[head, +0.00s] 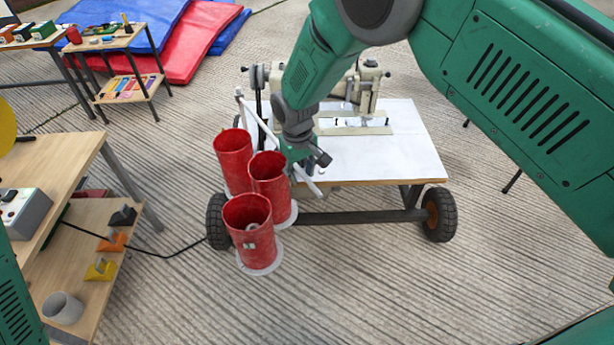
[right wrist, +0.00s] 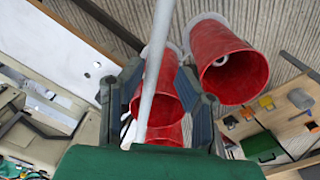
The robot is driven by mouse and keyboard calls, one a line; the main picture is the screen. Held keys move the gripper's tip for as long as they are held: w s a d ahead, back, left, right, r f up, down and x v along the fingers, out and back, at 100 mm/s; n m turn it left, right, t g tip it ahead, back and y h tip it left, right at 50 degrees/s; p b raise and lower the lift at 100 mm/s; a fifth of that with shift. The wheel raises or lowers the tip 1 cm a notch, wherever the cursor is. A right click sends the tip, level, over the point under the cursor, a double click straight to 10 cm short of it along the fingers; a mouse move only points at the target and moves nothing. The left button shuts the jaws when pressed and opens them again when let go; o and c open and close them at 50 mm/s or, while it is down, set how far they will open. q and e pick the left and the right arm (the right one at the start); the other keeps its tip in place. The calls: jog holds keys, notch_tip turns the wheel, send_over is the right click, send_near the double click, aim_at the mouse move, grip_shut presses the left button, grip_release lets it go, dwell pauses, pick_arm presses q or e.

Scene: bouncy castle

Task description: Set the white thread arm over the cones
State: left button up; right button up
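The white thread arm (head: 309,183) is a thin rod that slants beside the sewing machine table in the head view. Three red cones stand on pale discs at the table's left corner: a back one (head: 232,160), a middle one (head: 269,178) and a front one (head: 249,240). My right gripper (head: 306,172) is at the rod, right of the middle cone. In the right wrist view the rod (right wrist: 158,60) runs between its fingers (right wrist: 160,82), which stand apart with gaps on both sides. My left gripper is out of view.
The wheeled table (head: 400,150) carries a cream sewing machine (head: 368,85). A wooden workbench (head: 55,170) with a lower shelf stands at the left, with a black cable on the floor. Red and blue mats (head: 195,40) lie behind. The front floor is clear.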

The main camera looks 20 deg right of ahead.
jog(key=shift+s+d+f, duration=0.25)
jog(key=shift+d, duration=0.1)
notch_tip(320, 180, up, 12)
jog(key=shift+a, duration=0.25)
dwell(0.5)
jog(key=shift+a+f, duration=0.1)
jog(key=shift+a, duration=0.2)
jog(key=shift+s, duration=0.15)
